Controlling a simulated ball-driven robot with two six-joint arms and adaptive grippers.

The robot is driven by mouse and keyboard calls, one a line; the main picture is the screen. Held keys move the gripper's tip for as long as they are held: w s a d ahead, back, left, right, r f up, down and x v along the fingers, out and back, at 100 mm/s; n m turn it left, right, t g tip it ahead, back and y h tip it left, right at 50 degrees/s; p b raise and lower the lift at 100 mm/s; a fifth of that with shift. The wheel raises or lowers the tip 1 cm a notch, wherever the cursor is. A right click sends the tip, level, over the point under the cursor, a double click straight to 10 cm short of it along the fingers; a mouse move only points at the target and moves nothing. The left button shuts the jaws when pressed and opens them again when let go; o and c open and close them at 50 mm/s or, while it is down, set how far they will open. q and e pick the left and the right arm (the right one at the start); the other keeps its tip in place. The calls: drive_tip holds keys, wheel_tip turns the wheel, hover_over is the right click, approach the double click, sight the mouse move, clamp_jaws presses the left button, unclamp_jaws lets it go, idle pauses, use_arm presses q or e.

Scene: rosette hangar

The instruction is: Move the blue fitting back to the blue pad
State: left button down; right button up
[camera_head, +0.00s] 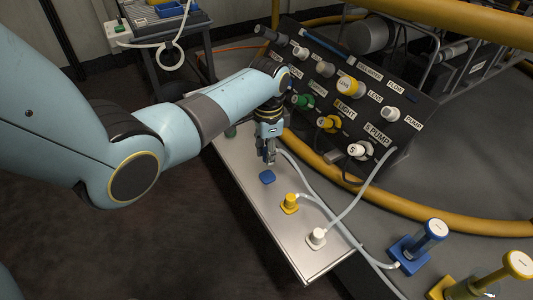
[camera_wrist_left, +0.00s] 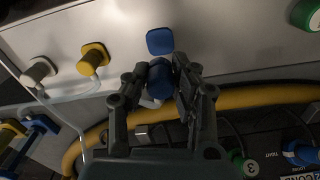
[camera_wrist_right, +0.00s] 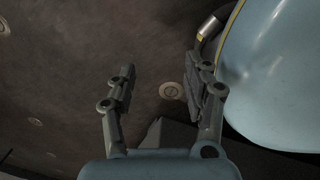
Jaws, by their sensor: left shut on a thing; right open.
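The blue pad (camera_head: 267,177) lies bare on the pale bench top, and it also shows in the left wrist view (camera_wrist_left: 160,41). My left gripper (camera_head: 268,158) is over the bench just behind the pad. It is shut on the blue fitting (camera_wrist_left: 160,76), which sits between its fingers close to the pad but not over it in the left wrist view. In the head view I cannot make out the fitting at the fingers. My right gripper (camera_wrist_right: 158,88) is open and empty above the dark floor.
A yellow fitting (camera_head: 290,203) and a white fitting (camera_head: 317,237) stand on the bench, hoses trailing. The labelled dark panel (camera_head: 345,100) rises behind. A yellow rail (camera_head: 400,208) curves past the bench. Blue-handled (camera_head: 432,232) and yellow-handled (camera_head: 515,266) devices stand at lower right.

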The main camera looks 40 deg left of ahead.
sight(267, 176)
use_arm(q)
drive_tip(key=shift+f, duration=0.4)
wheel_tip(267, 176, down, 2)
drive_tip(key=b, duration=0.2)
drive_tip(key=shift+f+b, duration=0.1)
drive_tip(key=shift+b, duration=0.25)
wheel_tip(267, 176, down, 2)
drive_tip(key=shift+f+b, duration=0.1)
drive_tip(key=shift+b, duration=0.9)
drive_tip(key=shift+f+b, duration=0.3)
drive_tip(key=shift+b, duration=0.05)
use_arm(e)
drive_tip(key=w+a+r, duration=0.3)
drive_tip(key=w+r, duration=0.7)
drive_tip(key=r, duration=0.2)
drive_tip(key=shift+w+a, duration=0.3)
use_arm(q)
drive_tip(key=shift+r+p, duration=0.1)
drive_tip(key=shift+p, duration=0.25)
use_arm(e)
drive_tip(key=shift+w+r+t, duration=0.15)
drive_tip(key=shift+r+t, duration=0.15)
use_arm(q)
drive_tip(key=shift+p, duration=0.55)
use_arm(e)
drive_tip(key=shift+w+r, duration=0.2)
drive_tip(key=shift+r, duration=0.45)
